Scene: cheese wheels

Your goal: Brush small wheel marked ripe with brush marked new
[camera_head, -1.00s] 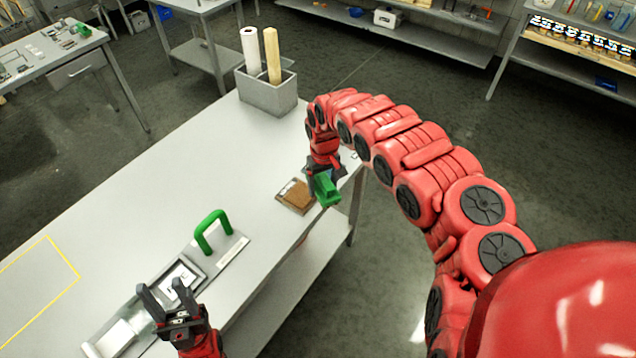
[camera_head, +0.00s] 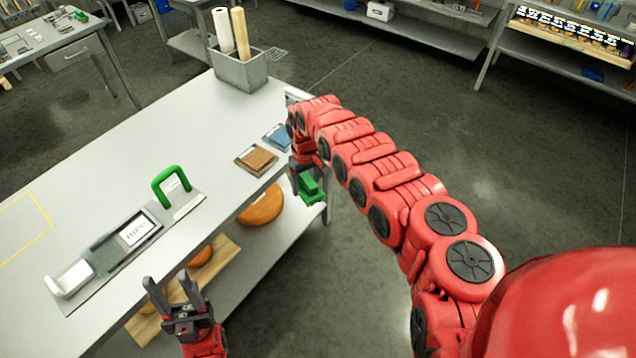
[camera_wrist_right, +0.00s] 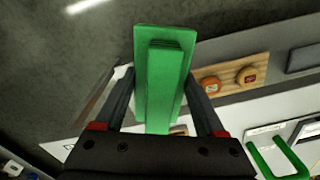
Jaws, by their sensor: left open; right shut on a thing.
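My right gripper (camera_head: 303,178) is shut on a green brush (camera_head: 309,186), held off the front edge of the table. In the right wrist view the brush (camera_wrist_right: 160,80) stands between the two fingers; no marking on it can be read. Small orange wheels (camera_wrist_right: 210,84) and (camera_wrist_right: 247,75) lie on a wooden board (camera_wrist_right: 228,73). In the head view one small wheel (camera_head: 200,256) shows on the board (camera_head: 226,250) on the lower shelf, partly hidden by the table edge. Their labels are too small to read. My left gripper (camera_head: 172,282) is open and empty before the table.
A large orange wheel (camera_head: 262,207) sits on the lower shelf (camera_head: 262,248). Floor right of the table is open.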

